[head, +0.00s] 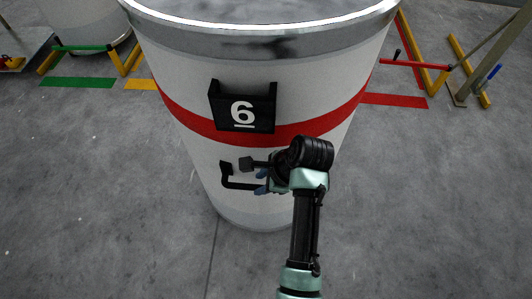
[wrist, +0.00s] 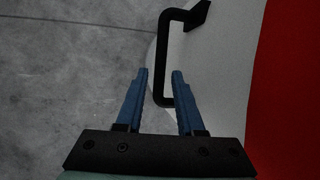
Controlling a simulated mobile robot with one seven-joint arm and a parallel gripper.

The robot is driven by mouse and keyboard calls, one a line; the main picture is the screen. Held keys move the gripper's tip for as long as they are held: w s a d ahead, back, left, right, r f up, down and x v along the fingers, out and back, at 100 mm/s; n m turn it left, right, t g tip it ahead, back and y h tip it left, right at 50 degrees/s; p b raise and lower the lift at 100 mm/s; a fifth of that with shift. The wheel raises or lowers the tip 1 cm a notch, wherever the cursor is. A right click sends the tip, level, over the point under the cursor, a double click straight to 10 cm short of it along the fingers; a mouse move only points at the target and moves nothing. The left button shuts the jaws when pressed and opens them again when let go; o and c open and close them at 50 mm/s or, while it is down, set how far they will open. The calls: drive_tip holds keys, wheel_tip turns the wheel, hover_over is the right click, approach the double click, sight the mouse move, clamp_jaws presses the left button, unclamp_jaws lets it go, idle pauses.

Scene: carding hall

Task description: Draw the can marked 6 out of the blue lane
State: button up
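The can marked 6 (head: 180,80) is a large white drum with a red band and a metal rim. It stands upright on the floor in the middle of the head view. A black plate with a white 6 (head: 242,112) is on its front. Below the plate is a black bracket handle (head: 226,178), which also shows in the wrist view (wrist: 161,55). My gripper (head: 262,181) is at the handle's right part. In the wrist view its blue fingers (wrist: 160,72) are apart, with the handle bar between them in the picture and gaps showing. I see no blue lane marking.
Behind the can at left are green (head: 78,82) and yellow (head: 141,84) floor strips with low rails, and another pale can (head: 85,22). At right are a red strip (head: 394,100), a rail and a post with a blue-handled lever (head: 489,76). The floor in front is clear.

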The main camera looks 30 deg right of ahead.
sight(249, 189)
drive_tip(key=b+x, duration=0.2)
drive_tip(key=x, duration=0.7)
drive_tip(key=shift+w+f, duration=0.2)
drive_tip(key=shift+f, duration=0.05)
clamp_jaws()
idle(1.0)
